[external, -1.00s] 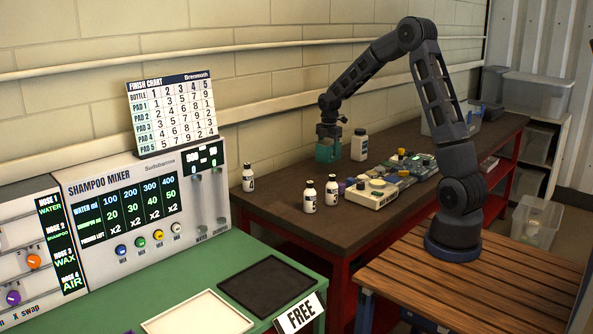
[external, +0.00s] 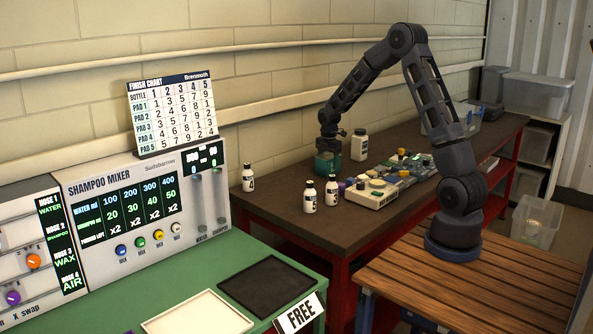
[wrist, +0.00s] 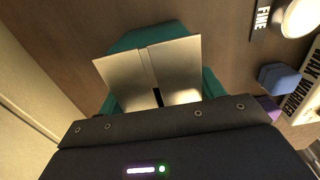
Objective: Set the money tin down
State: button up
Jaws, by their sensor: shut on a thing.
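The money tin is the teal box (external: 327,165) near the back edge of the dark brown bench top, between the small bottles and the taller white bottle. My gripper (external: 328,149) points down and is shut on its upper part. The tin looks upright, at or just above the bench; I cannot tell whether its base touches. In the wrist view the tin (wrist: 213,84) shows teal around the two pale finger plates of my gripper (wrist: 156,92), which hide its middle.
A white bottle (external: 359,145) stands close right of the tin. Small bottles (external: 310,196) stand nearer the front, beside a cream wax warmer (external: 372,194). A blue pad (wrist: 280,78) lies near the warmer. Bare bench lies left of the tin, towards another small bottle (external: 248,178).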

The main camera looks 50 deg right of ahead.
jog(key=o, duration=1.2)
jog(key=shift+o, duration=0.2)
